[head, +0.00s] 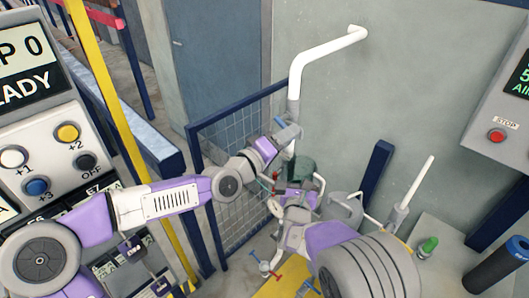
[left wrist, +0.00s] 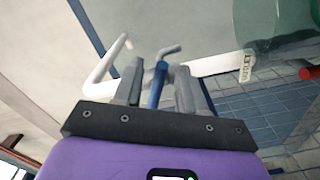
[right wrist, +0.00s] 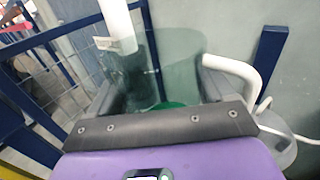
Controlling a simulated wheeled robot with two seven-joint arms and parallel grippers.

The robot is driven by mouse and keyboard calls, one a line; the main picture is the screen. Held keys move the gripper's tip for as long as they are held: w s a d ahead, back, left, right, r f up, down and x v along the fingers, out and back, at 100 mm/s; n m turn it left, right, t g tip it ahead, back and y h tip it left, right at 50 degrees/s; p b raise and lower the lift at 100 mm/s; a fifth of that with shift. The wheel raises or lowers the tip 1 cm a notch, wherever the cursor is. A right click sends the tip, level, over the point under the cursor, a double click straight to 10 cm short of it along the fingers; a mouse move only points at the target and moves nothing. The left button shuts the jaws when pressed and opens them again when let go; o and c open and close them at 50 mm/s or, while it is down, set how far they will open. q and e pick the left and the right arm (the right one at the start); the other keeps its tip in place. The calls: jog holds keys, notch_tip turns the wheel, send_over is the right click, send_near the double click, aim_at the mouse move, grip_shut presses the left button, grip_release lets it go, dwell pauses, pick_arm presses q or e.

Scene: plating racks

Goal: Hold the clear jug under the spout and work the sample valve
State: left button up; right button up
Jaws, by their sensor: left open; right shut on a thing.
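The clear jug (right wrist: 165,60) is greenish and see-through, between the fingers of my right gripper (right wrist: 165,90), which is shut on it. In the head view the jug (head: 302,168) sits just below the white pipe (head: 296,80). The spout end (right wrist: 118,25), with a small label, shows behind or over the jug's rim; I cannot tell if it is inside. The blue valve handle (left wrist: 157,84) stands between the open fingers of my left gripper (left wrist: 158,90); contact is unclear. In the head view my left gripper (head: 288,132) is beside the pipe, above the jug.
A blue mesh fence (head: 235,145) stands behind my left arm. A button panel (head: 45,150) is at the left, a box with a red stop button (head: 497,135) at the right. A counter with a green-topped item (head: 428,245) and a dark cylinder (head: 498,266) lies lower right.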

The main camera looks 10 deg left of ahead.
pick_arm(q)
jog(key=v, duration=0.8)
jog(key=shift+s, duration=0.15)
dwell(7.0)
